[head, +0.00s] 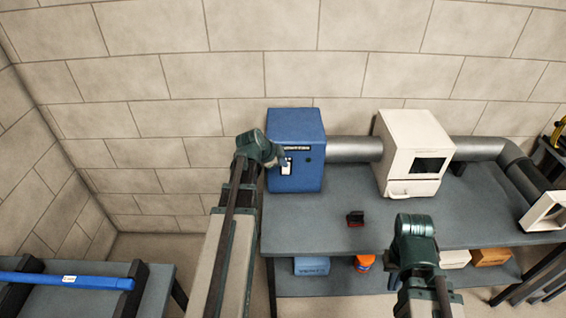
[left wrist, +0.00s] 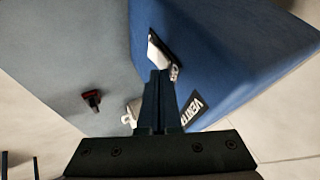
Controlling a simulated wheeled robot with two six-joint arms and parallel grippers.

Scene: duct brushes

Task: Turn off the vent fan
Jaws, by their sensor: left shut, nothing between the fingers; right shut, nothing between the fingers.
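The blue vent fan box (head: 296,140) stands on the grey bench at the left end of the duct. A pale switch plate (head: 287,168) is on its front, and the plate (left wrist: 155,45) also shows in the left wrist view, partly covered by my fingers. My left gripper (head: 281,160) is shut and empty, its tips right at the plate; I cannot tell whether they touch it. The shut fingers (left wrist: 160,78) also show in the left wrist view. My right gripper (head: 413,240) is over the bench's front edge, away from the box; its fingers are mostly hidden.
A grey duct (head: 354,149) joins the box to a white cabinet (head: 405,150). A small red and black object (head: 355,219) lies on the otherwise clear bench middle (head: 320,205). A lower shelf holds boxes. A blue tube (head: 65,280) lies at the left.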

